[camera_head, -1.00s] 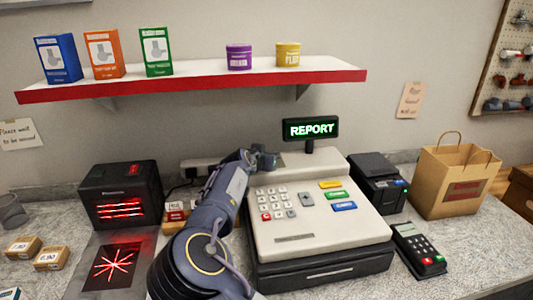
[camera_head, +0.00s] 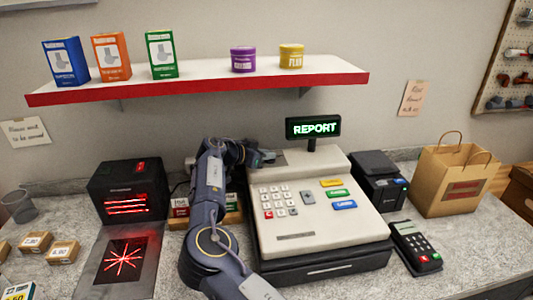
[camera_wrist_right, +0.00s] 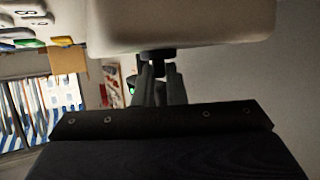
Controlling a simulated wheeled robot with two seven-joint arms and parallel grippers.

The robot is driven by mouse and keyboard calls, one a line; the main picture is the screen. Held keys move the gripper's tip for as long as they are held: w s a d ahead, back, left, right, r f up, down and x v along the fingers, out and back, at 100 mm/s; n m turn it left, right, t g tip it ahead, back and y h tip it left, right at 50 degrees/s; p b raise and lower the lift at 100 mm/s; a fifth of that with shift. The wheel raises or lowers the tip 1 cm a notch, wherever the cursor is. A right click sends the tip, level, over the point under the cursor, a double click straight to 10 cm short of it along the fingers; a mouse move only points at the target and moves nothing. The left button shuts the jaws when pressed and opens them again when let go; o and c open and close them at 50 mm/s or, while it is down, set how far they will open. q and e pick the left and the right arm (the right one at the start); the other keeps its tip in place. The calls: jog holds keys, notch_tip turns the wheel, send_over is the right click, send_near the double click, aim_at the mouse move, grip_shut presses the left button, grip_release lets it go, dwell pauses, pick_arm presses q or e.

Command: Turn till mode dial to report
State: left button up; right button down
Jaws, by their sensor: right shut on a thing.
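The cream till (camera_head: 330,228) stands on the counter, and its display (camera_head: 313,127) reads REPORT in green letters. My right gripper (camera_head: 266,157) is at the till's upper left back corner. In the right wrist view its fingers (camera_wrist_right: 156,82) are shut on a small dark knob, the mode dial (camera_wrist_right: 157,55), at the edge of the cream till body (camera_wrist_right: 185,22). The dial's markings do not show, and the gripper hides it in the head view. My left gripper is not in view.
A black scanner (camera_head: 127,190) with red lights stands left of my arm. A card terminal (camera_head: 416,246), a black printer (camera_head: 378,180) and a paper bag (camera_head: 452,182) are to the right. A red-edged shelf (camera_head: 210,89) with boxes and tins hangs above.

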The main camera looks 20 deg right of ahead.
dwell(0.3)
jog(key=c, duration=1.5)
grip_release()
jog(key=shift+a+r, duration=0.1)
jog(key=shift+a, duration=0.35)
jog(key=b+v, duration=0.2)
jog(key=v, duration=0.3)
jog(key=shift+s+a+r, duration=0.15)
jog(key=shift+a+r, duration=0.05)
jog(key=shift+a, duration=0.05)
jog(key=shift+s+a+r, duration=0.15)
jog(key=shift+a+r, duration=0.2)
jog(key=shift+a, duration=0.2)
